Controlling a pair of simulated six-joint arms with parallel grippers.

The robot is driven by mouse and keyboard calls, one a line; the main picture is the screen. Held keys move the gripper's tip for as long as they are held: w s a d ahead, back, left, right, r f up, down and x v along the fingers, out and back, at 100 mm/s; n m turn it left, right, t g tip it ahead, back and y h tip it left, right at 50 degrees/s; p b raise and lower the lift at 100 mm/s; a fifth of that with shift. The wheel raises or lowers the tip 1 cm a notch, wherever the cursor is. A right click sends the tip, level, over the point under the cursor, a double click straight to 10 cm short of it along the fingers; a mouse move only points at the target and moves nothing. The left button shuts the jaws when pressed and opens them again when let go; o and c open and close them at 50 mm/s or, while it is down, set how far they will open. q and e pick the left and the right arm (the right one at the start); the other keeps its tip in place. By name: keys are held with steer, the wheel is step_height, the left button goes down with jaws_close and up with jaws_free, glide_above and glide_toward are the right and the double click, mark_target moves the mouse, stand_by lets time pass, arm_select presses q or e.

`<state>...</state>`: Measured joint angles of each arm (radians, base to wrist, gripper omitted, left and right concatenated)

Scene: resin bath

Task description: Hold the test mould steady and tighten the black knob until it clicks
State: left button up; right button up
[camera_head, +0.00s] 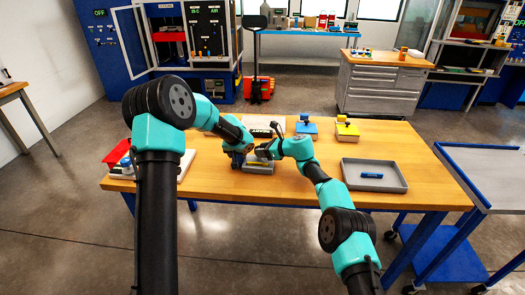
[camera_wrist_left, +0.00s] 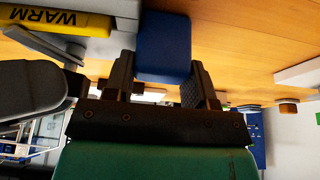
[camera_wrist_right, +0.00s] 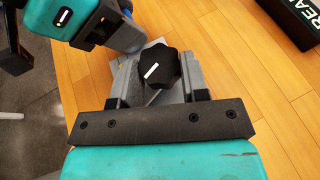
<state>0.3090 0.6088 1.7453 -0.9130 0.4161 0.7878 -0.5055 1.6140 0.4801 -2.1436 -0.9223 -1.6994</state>
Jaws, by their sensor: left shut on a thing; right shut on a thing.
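A black lobed knob (camera_wrist_right: 160,65) with a white mark sits between the fingers of my right gripper (camera_wrist_right: 160,82) in the right wrist view. My right gripper is shut on it. Grey metal parts (camera_wrist_right: 128,76) show under and beside the knob. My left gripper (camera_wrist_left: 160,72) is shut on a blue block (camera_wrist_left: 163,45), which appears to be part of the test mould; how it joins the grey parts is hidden. In the head view both grippers are close together at the bench's middle, and the knob is hidden.
A grey unit with a yellow strip marked WARM (camera_wrist_left: 40,16) lies beside the left gripper. A black sign (camera_head: 262,132), a blue stand (camera_head: 306,128) and a yellow stand (camera_head: 346,129) are behind. A grey tray (camera_head: 398,185) is right, a red bin (camera_head: 116,153) left.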

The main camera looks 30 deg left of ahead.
steer(key=c, duration=0.3)
steer(key=shift+c, duration=0.2)
steer(key=shift+a+r+m+t, duration=0.25)
steer(key=shift+m+t, duration=0.05)
steer(key=shift+t, duration=0.1)
steer(key=shift+s+r+m+t+h, duration=0.1)
steer(key=shift+s+m+t+h, duration=0.05)
steer(key=shift+m+t, duration=0.95)
steer(key=shift+s+r+m+t+h, duration=0.1)
steer(key=shift+s+m+t+h, duration=0.05)
steer(key=shift+m+t, duration=0.9)
steer(key=shift+s+d+f+m+t+h, duration=0.15)
steer(key=shift+m+t+h, duration=0.25)
steer(key=shift+m+t, duration=0.45)
steer(key=shift+f, duration=0.15)
steer(key=o, duration=0.9)
steer(key=shift+f, duration=0.15)
steer(key=shift+o, duration=0.2)
